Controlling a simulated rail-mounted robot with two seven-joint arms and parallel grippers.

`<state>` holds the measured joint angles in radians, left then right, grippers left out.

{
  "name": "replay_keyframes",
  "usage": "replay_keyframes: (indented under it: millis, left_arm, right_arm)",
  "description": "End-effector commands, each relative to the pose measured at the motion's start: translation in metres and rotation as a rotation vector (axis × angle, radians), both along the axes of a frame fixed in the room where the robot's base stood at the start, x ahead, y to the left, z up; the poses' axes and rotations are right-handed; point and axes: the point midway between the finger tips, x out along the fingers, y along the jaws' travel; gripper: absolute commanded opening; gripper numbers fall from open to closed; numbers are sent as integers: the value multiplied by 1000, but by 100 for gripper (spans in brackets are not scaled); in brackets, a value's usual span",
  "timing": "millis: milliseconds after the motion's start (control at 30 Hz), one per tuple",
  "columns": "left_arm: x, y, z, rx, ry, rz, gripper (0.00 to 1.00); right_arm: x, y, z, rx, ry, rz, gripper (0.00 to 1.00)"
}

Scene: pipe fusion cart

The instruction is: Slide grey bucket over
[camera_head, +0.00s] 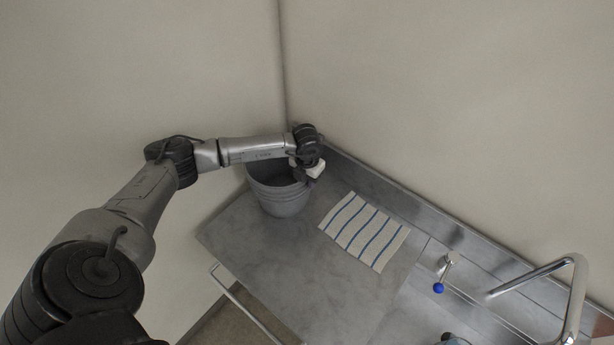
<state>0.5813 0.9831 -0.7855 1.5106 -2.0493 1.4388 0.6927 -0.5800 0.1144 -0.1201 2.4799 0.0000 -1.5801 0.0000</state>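The grey bucket (282,200) stands upright on the grey metal worktop, near the back corner where the walls meet. My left arm comes in from the left and reaches over the bucket. My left gripper (312,178) is at the right side of the bucket's rim, pointing down. Its fingers are small and partly hidden, so I cannot tell whether they are open or shut or touch the rim. The arm's wrist covers part of the bucket's opening. My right gripper is not in view.
A white cloth with blue stripes (364,231) lies flat right of the bucket. Further right are a lever with a blue knob (439,287) and a bent metal faucet (573,290). A raised metal edge runs along the back wall. The worktop in front of the bucket is clear.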

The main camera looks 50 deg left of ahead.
Motion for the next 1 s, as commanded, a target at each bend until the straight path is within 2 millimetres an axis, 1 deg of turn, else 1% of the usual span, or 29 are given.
replay_keyframes:
  millis: [100, 133, 400, 467, 1000]
  left_arm:
    - [0, 0, 0, 0, 0, 0, 33]
    - [0, 0, 0, 0, 0, 0, 31]
    - [0, 0, 0, 0, 0, 0, 5]
    - [0, 0, 0, 0, 0, 0, 0]
    - [0, -1, 0, -2, -1, 0, 0]
  right_arm:
    - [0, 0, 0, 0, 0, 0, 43]
    - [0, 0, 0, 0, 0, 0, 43]
    - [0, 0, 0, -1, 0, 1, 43]
    - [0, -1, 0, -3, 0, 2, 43]
    - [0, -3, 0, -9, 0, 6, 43]
